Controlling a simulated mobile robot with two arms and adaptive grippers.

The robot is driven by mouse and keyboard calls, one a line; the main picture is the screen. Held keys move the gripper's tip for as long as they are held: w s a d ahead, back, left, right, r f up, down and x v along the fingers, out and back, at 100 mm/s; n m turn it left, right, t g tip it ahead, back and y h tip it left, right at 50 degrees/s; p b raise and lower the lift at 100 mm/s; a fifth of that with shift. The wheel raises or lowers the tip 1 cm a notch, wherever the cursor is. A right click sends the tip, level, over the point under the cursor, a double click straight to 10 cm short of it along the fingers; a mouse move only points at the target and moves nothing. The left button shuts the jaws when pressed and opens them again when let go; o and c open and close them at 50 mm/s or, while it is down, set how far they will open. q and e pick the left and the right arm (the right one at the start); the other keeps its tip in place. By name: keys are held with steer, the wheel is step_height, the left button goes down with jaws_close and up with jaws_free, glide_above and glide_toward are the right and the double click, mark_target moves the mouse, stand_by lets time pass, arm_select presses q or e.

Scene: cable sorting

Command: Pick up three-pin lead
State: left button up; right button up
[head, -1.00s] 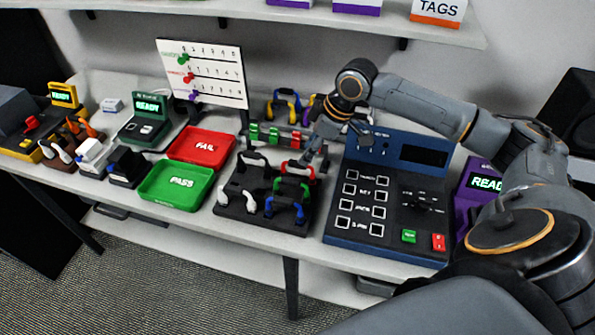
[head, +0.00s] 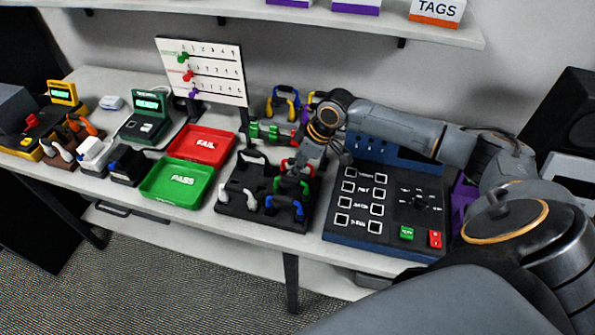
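A black rack (head: 236,211) on the bench holds several looped leads: a white-ended one (head: 224,196) at the front left, a blue one (head: 284,204) at the front right, a green one behind the blue, and a red one (head: 284,164) behind that. Which of them is the three-pin lead I cannot tell; no pins are legible. My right gripper (head: 301,168) points down over the right side of the rack, at the red and green leads, and partly hides them. Its fingertips are too small and overlapped to show whether they are open. My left gripper is not in view.
Left of the rack lie a green PASS tray (head: 150,192) and a red FAIL tray (head: 229,146), both empty. A blue test panel (head: 338,214) stands close on the right. A white chart board (head: 205,57) and another lead stand are behind. A shelf (head: 300,15) hangs above.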

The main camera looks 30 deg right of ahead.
jaws_close()
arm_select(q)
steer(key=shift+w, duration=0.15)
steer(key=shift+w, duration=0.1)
arm_select(e)
steer(key=shift+w+r, duration=0.1)
steer(key=shift+r, duration=0.2)
step_height(320, 180, up, 9)
steer(key=shift+f+b, duration=0.15)
steer(key=shift+b, duration=0.65)
steer(key=shift+r+p, duration=0.35)
steer(key=shift+r, duration=0.35)
arm_select(q)
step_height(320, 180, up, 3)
steer(key=p, duration=0.3)
steer(key=shift+p, duration=0.4)
arm_select(e)
step_height(320, 180, up, 2)
steer(key=shift+r, duration=0.2)
